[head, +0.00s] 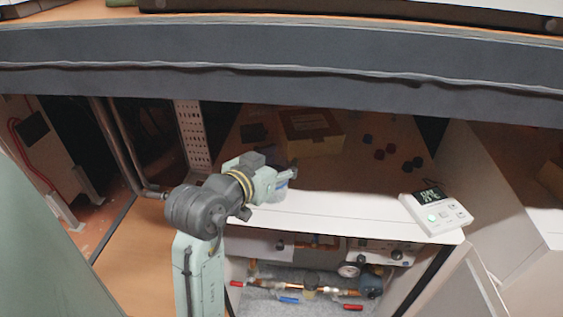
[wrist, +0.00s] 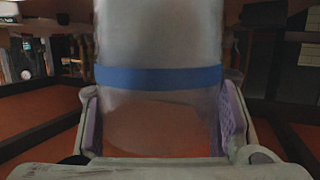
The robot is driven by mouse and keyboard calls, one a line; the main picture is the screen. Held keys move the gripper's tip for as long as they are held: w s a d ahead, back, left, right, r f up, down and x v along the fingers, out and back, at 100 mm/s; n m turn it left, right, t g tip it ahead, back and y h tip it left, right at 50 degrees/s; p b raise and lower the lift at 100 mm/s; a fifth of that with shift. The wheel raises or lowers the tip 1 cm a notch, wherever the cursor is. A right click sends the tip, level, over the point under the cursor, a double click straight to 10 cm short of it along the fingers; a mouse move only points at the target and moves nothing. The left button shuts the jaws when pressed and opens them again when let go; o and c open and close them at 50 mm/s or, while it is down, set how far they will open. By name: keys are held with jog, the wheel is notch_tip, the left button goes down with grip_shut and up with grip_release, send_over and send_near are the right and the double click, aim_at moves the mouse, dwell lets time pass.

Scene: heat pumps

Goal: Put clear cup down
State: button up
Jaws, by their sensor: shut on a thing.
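The clear cup (wrist: 158,118) fills the middle of the wrist view, a see-through cylinder with a blue band (wrist: 160,77) around it. My gripper (wrist: 160,112) has one purple-padded finger on each side of the cup and is shut on it. The cup's ends are not both visible, so I cannot tell what is in or under it. In the head view my gripper (head: 290,172) is at the end of the arm, over the left part of the white top.
Pipes with red and blue handles (head: 290,300) are below.

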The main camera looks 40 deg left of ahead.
jog(key=shift+w+a+f, duration=0.1)
jog(key=shift+w+a, duration=0.1)
jog(key=shift+w, duration=0.35)
jog(key=shift+f+p, duration=0.3)
jog(key=shift+f, duration=1.4)
jog(key=shift+f+b, duration=0.2)
jog(key=shift+b, duration=0.1)
jog(key=o, duration=1.5)
jog(key=shift+o, duration=0.2)
jog(key=shift+r, duration=0.1)
jog(key=shift+r+p, duration=0.15)
jog(key=shift+p, duration=0.15)
jog(key=b+v, duration=0.2)
jog(key=v, duration=1)
